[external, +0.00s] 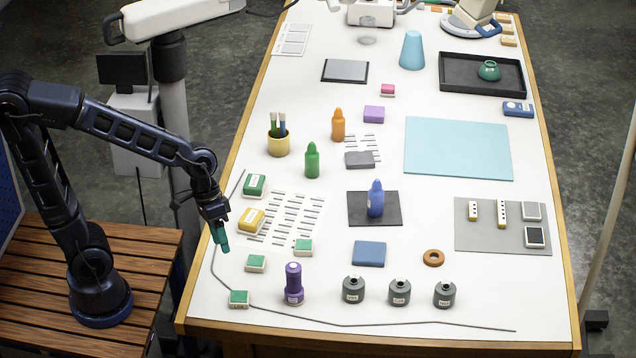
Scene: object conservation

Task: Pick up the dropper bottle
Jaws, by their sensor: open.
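Several small bottles that could be the dropper bottle stand upright on the white table. An orange bottle (338,126) and a green bottle (312,161) with tapered tops stand left of centre. A blue bottle (375,200) with a tapered top stands on a dark mat (361,216). A purple bottle (293,285) with a pale label stands near the front edge. I cannot tell which one the task means. My gripper (220,240), with teal fingers, is open and empty above the table's left side, apart from all the bottles.
Green and yellow labelled blocks (251,220) lie around my gripper. Three grey jars (399,292) line the front, with a thin dark cable (430,324) before them. A yellow cup (278,145) holds brushes. The light blue mat (458,148) is bare.

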